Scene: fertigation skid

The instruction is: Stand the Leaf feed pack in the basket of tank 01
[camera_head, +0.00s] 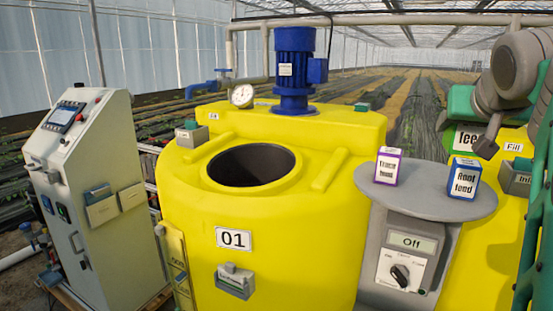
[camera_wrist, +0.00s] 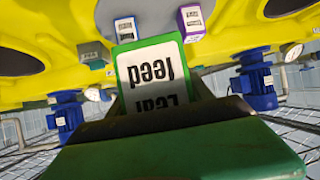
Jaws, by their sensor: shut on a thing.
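The Leaf feed pack, white with a green border, is held by my gripper (camera_wrist: 170,108). It fills the middle of the wrist view (camera_wrist: 150,72) with its lettering upside down. In the head view the pack (camera_head: 467,138) is at the right, partly hidden by my gripper. My gripper is shut on it, to the right of tank 01 and beyond the round grey shelf. Yellow tank 01 (camera_head: 285,255) stands in the middle with a round open mouth (camera_head: 252,165). The mouth's inside is dark, and I cannot make out a basket in it.
A purple-edged Trace feed pack (camera_head: 387,166) and a blue Root feed pack (camera_head: 462,180) stand on the grey shelf (camera_head: 425,203), between tank 01 and a second yellow tank. A blue motor (camera_head: 294,70) and a gauge (camera_head: 242,96) rise behind the mouth. A control cabinet (camera_head: 85,195) stands left.

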